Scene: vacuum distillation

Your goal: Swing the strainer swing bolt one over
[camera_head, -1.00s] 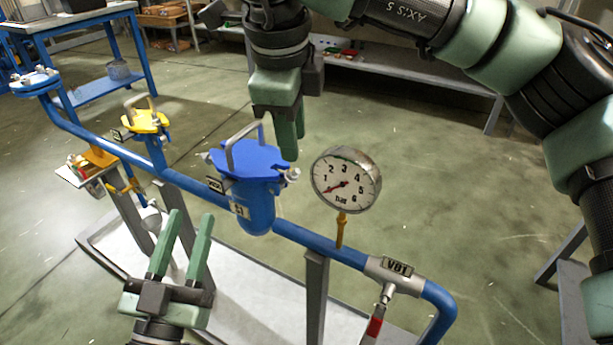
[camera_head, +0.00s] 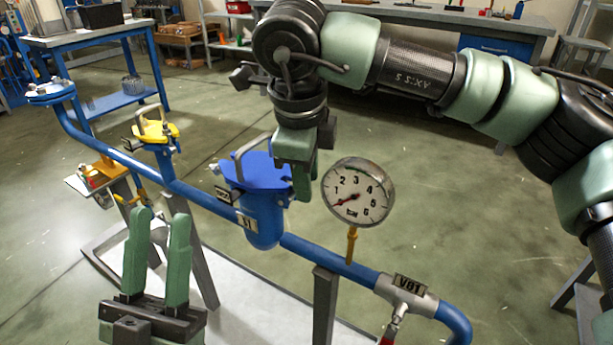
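The blue strainer (camera_head: 264,220) hangs in the blue pipe, with a flat blue lid (camera_head: 258,172) and a grey bail handle over it. A small pale swing bolt (camera_head: 215,169) shows at the lid's left edge. The lid's right edge, where the other bolt sat in the earlier view, is covered by my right gripper (camera_head: 303,192). Its green fingers point down there, overlapping the lid edge; contact and finger gap are hidden. My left gripper (camera_head: 160,218) is open and empty, fingers up, in front of the pipe at lower left.
A pressure gauge (camera_head: 357,191) stands on the pipe just right of my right gripper. A yellow-topped fitting (camera_head: 156,131) and a blue flange (camera_head: 50,92) lie further left. Valve V01 (camera_head: 407,291) is at lower right. Workbenches stand behind, with open floor between.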

